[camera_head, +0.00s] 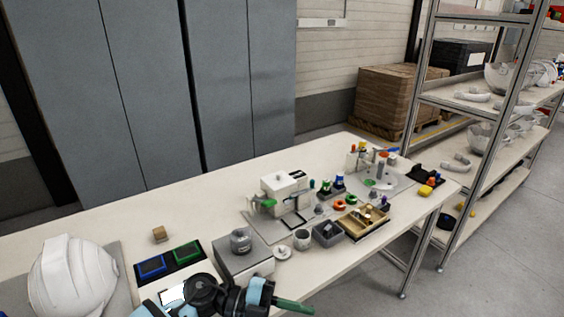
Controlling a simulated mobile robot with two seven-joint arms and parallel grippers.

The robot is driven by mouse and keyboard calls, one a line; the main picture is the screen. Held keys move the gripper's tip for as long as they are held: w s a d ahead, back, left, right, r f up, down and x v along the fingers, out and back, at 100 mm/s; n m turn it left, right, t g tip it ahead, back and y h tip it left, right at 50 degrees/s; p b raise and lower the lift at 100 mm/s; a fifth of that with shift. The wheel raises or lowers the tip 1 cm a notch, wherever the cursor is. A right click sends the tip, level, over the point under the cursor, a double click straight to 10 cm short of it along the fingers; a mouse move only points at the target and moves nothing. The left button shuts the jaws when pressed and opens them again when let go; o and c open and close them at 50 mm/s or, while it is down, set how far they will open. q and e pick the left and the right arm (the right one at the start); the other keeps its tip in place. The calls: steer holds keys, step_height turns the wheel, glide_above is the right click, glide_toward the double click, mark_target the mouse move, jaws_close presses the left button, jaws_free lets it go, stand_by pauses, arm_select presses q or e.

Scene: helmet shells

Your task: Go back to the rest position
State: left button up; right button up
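One of my arms (205,294), black and light blue, shows at the bottom edge of the head view, in front of the table. It runs from the lower left toward the right. A dark green piece (293,306) sticks out beyond its light blue end; I cannot tell whether it is part of my gripper or a held thing. No pair of fingertips can be made out. No second gripper shows in this view. A white helmet shell (75,275) sits on the table (110,218) at the far left.
Blue (151,266) and green (187,253) trays and a grey box (243,262) are close to my arm. A white machine (287,190), a wooden tray (363,221) and small parts crowd the table's right half. A metal shelf (428,100) stands at right.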

arm_select(q)
steer(key=s+a+f+n+t+y+p, duration=0.1)
steer(key=s+a+f+n+t+y, duration=0.3)
steer(key=a+n+t, duration=0.45)
steer(key=s+a+f+n+t+y+p, duration=0.15)
steer(key=a+f+n+t+y, duration=0.4)
steer(key=n+t, duration=0.65)
steer(key=s+a+f+n+g+y, duration=0.2)
steer(key=s+f, duration=0.4)
steer(key=s, duration=0.3)
steer(key=s+a+f+n+g+y, duration=0.3)
steer(key=s+a+f+n+g, duration=0.2)
steer(key=s, duration=0.5)
steer(key=shift+s+a+f+g, duration=0.25)
steer(key=shift+a+f+g, duration=0.25)
steer(key=shift+a+g, duration=0.5)
arm_select(e)
steer(key=shift+t, duration=0.4)
steer(key=w+r, duration=0.2)
steer(key=r, duration=0.1)
steer(key=shift+w+d+r, duration=0.15)
steer(key=shift+w+r, duration=0.1)
steer(key=shift+w, duration=0.05)
